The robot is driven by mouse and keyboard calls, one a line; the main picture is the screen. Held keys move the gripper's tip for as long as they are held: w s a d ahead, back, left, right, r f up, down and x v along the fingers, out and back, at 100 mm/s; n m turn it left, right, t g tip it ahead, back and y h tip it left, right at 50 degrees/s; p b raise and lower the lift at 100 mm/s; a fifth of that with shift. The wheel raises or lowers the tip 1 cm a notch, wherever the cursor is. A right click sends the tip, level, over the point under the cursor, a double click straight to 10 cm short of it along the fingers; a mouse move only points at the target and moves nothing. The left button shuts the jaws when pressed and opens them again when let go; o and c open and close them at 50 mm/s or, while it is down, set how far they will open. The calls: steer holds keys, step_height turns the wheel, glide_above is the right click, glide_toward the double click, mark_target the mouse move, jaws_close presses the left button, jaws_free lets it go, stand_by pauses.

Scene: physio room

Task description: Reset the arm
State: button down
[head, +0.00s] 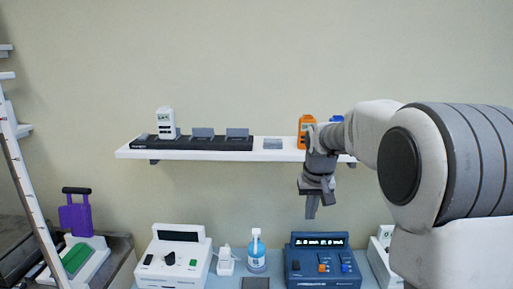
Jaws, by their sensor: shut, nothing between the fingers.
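My arm reaches in from the right in the head view. My gripper (311,207) hangs down in front of the wall shelf's right part, fingers pointing downward. It is shut and holds nothing. It hangs above the blue-grey table, over the dark blue device. My wrist and forearm partly hide the shelf's right end and the things on it.
The white wall shelf (190,155) carries a black charging dock (222,143), a white handheld unit (165,121) and an orange one (304,128). Below stand a white device (172,259), a pump bottle (256,252) and a dark blue device (318,265). A ladder-like frame (22,165) stands left.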

steer(key=s+r+t, duration=0.1)
steer(key=s, duration=1.4)
steer(key=s+r+t, duration=0.1)
steer(key=s+r, duration=0.1)
steer(key=s, duration=1.4)
steer(key=shift+s+r+b, duration=0.25)
steer(key=shift+b, duration=0.05)
